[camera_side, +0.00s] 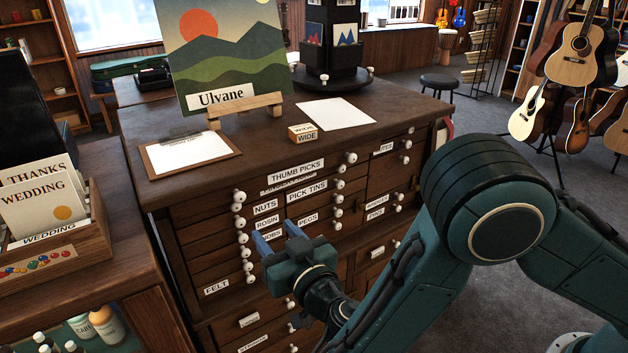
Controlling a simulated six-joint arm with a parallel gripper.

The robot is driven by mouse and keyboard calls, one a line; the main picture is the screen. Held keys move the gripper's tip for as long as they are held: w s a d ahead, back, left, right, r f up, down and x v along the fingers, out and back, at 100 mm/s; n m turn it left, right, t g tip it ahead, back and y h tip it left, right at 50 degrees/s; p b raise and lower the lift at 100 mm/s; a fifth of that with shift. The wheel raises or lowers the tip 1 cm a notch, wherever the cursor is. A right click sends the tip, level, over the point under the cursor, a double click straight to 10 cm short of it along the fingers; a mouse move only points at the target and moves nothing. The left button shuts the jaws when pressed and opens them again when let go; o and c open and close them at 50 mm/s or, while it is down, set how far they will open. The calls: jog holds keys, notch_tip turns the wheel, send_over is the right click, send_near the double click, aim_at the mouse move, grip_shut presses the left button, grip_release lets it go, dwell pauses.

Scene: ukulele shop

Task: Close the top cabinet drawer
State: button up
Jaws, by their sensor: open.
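The wooden cabinet (150,205) stands in the middle, with many small labelled drawers and white knobs. Its top drawer (262,181), labelled THUMB PICKS, seems to stick out a little. Its front partly covers the label just below it. A white knob (351,158) shows at its right end. How far it is out is hard to tell from this angle. My gripper (277,236) is open and empty, its two blue fingers pointing toward the drawer fronts, below the top drawer in the picture. It hides part of the lower drawers. I cannot tell whether it touches the cabinet.
On the cabinet top are a clipboard (190,153), a landscape picture on an easel (228,55), a small WIDE block (303,133), a white sheet (336,114) and a dark rotating stand (331,80). A card box (45,255) is at left. Guitars (575,60) stand at right.

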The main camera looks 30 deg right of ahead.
aim_at(241, 198)
jog(key=shift+s+a+n, duration=0.3)
jog(key=shift+a+n, duration=0.1)
jog(key=shift+a, duration=0.1)
jog(key=shift+w, duration=0.2)
jog(key=shift+w, duration=6.75)
grip_shut()
